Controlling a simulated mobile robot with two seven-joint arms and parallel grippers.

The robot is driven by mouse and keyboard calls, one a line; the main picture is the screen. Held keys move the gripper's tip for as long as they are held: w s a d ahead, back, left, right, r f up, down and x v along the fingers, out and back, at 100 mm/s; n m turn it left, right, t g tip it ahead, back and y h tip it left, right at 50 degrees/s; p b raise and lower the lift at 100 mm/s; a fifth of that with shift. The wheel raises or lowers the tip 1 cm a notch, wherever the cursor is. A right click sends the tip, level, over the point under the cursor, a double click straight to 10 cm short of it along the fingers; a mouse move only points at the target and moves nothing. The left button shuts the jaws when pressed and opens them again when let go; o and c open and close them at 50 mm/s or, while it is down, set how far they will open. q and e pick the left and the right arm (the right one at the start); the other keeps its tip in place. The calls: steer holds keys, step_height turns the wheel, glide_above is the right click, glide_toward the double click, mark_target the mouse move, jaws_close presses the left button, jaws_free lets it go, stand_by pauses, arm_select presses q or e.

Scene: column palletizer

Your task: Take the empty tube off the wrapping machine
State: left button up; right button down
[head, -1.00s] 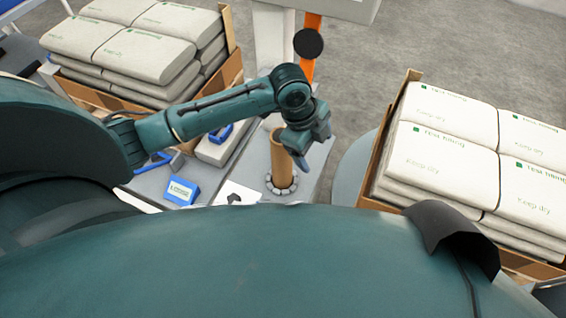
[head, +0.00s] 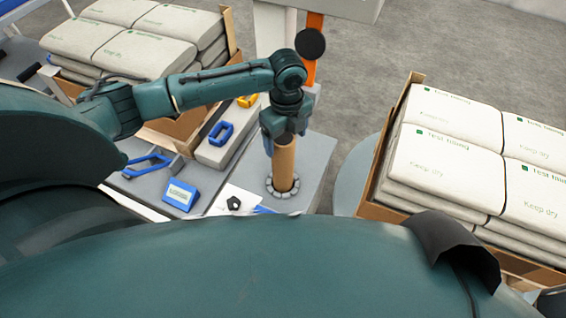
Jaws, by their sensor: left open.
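The brown cardboard tube (head: 284,165) stands upright on the grey plate (head: 312,172) of the wrapping machine, its foot inside a ring of small grey blocks (head: 283,190). My left gripper (head: 284,133) points down at the top of the tube, with its open fingers at the tube's upper end. The fingers hide the tube's top rim, and I cannot tell whether they touch it. My right gripper is not in view.
An orange post with a black disc (head: 310,43) stands just behind the gripper. Stacked white bags in cartons stand at right (head: 446,158) and back left (head: 135,52). A blue box (head: 180,195), blue handle (head: 146,167) and white sheet (head: 232,200) lie left of the tube.

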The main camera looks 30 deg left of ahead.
arm_select(q)
steer(key=f, duration=0.5)
steer(key=shift+s+a, duration=0.15)
steer(key=shift+a, duration=0.05)
steer(key=shift+c, duration=0.2)
steer(key=c, duration=1.3)
